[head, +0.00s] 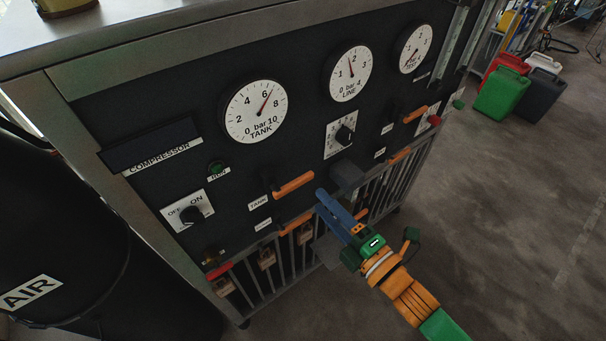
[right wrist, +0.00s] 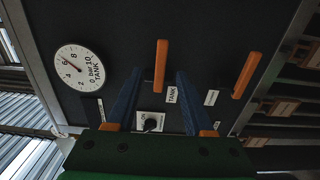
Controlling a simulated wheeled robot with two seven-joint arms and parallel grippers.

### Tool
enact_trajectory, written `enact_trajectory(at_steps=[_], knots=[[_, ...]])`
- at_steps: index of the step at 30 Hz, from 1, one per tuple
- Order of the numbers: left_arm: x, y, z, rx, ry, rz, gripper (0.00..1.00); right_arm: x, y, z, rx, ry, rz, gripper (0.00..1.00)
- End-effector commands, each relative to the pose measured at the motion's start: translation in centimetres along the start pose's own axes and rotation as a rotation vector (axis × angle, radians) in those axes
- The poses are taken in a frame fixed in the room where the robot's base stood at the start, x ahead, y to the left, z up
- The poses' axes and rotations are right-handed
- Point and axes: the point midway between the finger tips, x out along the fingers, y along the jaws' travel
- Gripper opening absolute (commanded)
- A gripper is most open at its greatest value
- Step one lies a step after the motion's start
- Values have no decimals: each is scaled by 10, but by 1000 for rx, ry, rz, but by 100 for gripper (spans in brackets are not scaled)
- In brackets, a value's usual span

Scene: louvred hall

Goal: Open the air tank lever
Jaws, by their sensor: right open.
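The air tank lever (head: 294,184) is an orange handle on the dark panel, beside a label reading TANK (head: 258,203). In the right wrist view the same lever (right wrist: 160,66) lies ahead, between the lines of the two blue fingers. My right gripper (head: 324,199) is open, its blue fingers pointing at the panel just right of the lever's free end. In the right wrist view the gripper (right wrist: 158,76) holds nothing; whether a finger touches the lever I cannot tell. My left gripper is not in view.
A second orange lever (head: 296,222) sits below the tank lever, with more to the right. The TANK gauge (head: 255,112) is above. A grey block (head: 346,177) juts out near my fingers. Padlocks (head: 266,257) hang below left.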

Motion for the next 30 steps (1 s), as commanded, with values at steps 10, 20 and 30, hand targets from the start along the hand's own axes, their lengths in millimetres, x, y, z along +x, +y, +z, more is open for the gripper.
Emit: enact_trajectory(at_steps=[10,20,30], knots=[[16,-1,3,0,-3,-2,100,50,-2,0,1,0,3,52],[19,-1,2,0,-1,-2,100,69,-1,0,1,-1,-1,52],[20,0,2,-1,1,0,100,80,-1,0,2,-1,-3,52]])
